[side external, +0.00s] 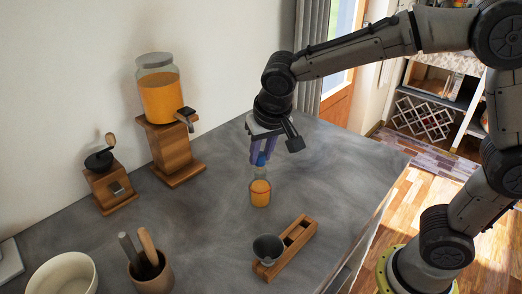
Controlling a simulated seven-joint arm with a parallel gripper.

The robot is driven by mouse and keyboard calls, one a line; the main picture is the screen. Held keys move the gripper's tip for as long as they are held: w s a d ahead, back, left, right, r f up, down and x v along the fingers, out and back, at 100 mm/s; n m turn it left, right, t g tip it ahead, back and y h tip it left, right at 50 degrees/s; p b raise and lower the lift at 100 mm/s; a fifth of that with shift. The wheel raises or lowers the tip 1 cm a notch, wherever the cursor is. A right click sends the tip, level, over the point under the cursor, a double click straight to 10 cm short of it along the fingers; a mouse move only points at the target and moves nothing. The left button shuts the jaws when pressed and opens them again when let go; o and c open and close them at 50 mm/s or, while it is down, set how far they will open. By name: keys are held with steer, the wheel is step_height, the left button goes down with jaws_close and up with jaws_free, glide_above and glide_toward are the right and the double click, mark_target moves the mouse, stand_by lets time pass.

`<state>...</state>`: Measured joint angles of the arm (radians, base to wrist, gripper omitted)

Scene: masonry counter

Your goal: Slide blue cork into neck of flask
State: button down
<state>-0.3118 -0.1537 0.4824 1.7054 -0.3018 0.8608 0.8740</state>
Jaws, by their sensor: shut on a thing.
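The flask (260,192) stands upright on the grey counter and holds orange contents, with a clear neck above. My gripper (260,158) points down right above the flask. It is shut on the blue cork (261,159), which shows between its purple-blue fingers. The cork is over the flask's mouth. I cannot tell whether its lower end touches the neck or is inside it.
A wooden holder with a dark cup (268,249) lies in front of the flask. A jar dispenser (160,90) on a wooden stand, a grinder (108,180), a utensil pot (151,272) and a cream bowl (62,278) stand to the left. The counter right of the flask is clear.

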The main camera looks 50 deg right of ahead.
steer(key=shift+f, duration=0.9)
steer(key=c, duration=0.6)
jaws_free()
steer(key=shift+r, duration=0.1)
steer(key=v, duration=1.3)
steer(key=shift+s+r, duration=0.2)
steer(key=shift+r, duration=0.1)
